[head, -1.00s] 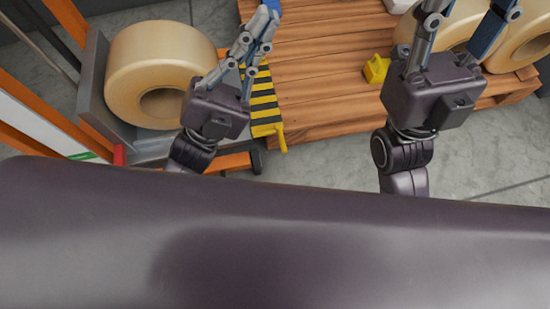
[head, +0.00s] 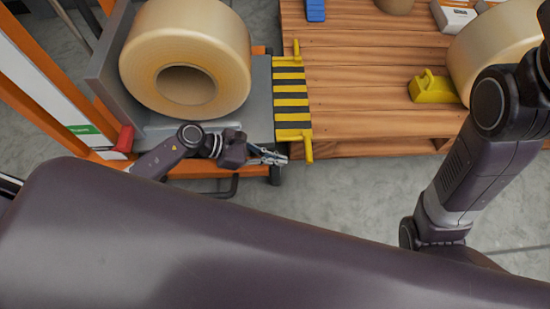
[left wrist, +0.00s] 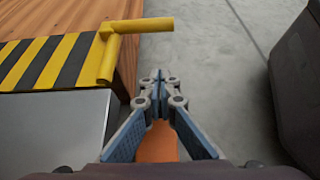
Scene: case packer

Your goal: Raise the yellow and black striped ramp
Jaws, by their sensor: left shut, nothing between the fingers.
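The yellow and black striped ramp (head: 292,98) lies flat between the grey platform (head: 259,112) and the wooden pallet (head: 365,90). It has a yellow handle at each end; the near handle (head: 308,149) sticks out toward me. My left gripper (head: 284,157) is just left of and below the near handle, apart from it. In the left wrist view the left gripper (left wrist: 158,78) is shut and empty, with the near handle (left wrist: 138,26) ahead and to the left of its fingertips. My right arm shows at the right of the head view, but its gripper is out of view.
A large tape roll (head: 187,58) sits on the grey platform at left. A yellow wedge (head: 434,89) and another roll (head: 500,50) rest on the pallet. A blue object (head: 315,10) lies at the back. Grey floor (head: 350,190) is clear in front of the pallet.

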